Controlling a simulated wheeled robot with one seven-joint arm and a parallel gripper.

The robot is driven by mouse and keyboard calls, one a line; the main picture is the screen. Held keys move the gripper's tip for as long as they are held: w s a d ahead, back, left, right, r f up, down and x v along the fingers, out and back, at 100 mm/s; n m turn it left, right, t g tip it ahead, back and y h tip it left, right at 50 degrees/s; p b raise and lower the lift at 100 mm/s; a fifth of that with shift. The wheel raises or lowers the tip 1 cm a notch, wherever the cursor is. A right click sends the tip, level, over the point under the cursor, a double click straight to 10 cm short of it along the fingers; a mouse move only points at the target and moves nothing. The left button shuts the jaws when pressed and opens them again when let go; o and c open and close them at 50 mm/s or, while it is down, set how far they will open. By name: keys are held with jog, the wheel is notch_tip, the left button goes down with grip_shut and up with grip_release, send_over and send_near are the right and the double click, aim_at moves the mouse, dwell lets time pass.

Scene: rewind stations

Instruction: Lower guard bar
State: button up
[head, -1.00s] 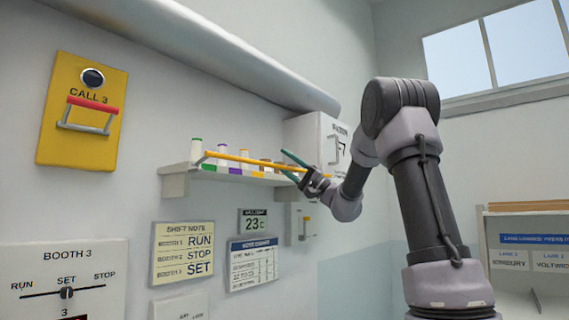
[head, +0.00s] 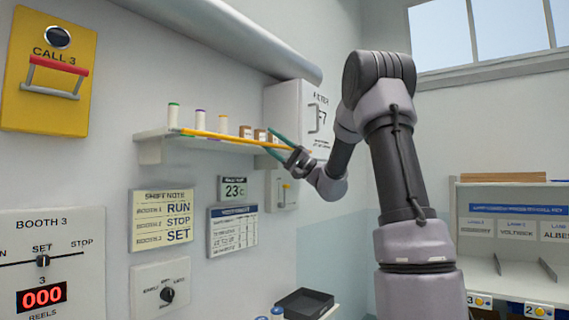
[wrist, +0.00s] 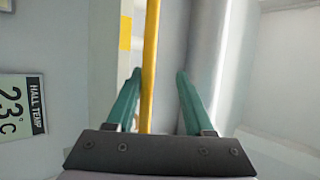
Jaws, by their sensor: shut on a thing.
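The guard bar (head: 215,136) is a thin yellow rod along the front of the wall shelf (head: 150,146). It sits close to the shelf's front edge, below the tops of the spools. My gripper (head: 271,142), with teal fingers, is shut on the bar near its right end. In the wrist view the bar (wrist: 151,50) runs lengthwise between the two fingers (wrist: 156,85), nearer the left one. The bar's end at my gripper is partly hidden by the fingers.
Several spools (head: 173,115) and small brown boxes (head: 260,134) stand on the shelf. A white cabinet (head: 290,110) is just right of it, and a duct (head: 230,35) runs above. Signs (head: 161,220) hang below. A dark tray (head: 304,303) is lower down.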

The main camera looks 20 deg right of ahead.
jog(key=d+f, duration=0.4)
jog(key=f, duration=0.2)
jog(key=shift+s+d+f, duration=0.2)
jog(key=shift+s+f, duration=0.15)
jog(key=shift+f, duration=0.05)
dwell(0.3)
dwell(0.4)
jog(key=v, duration=1)
jog(key=shift+s+d+f, duration=0.2)
jog(key=shift+d+f, duration=0.05)
jog(key=shift+d, duration=0.05)
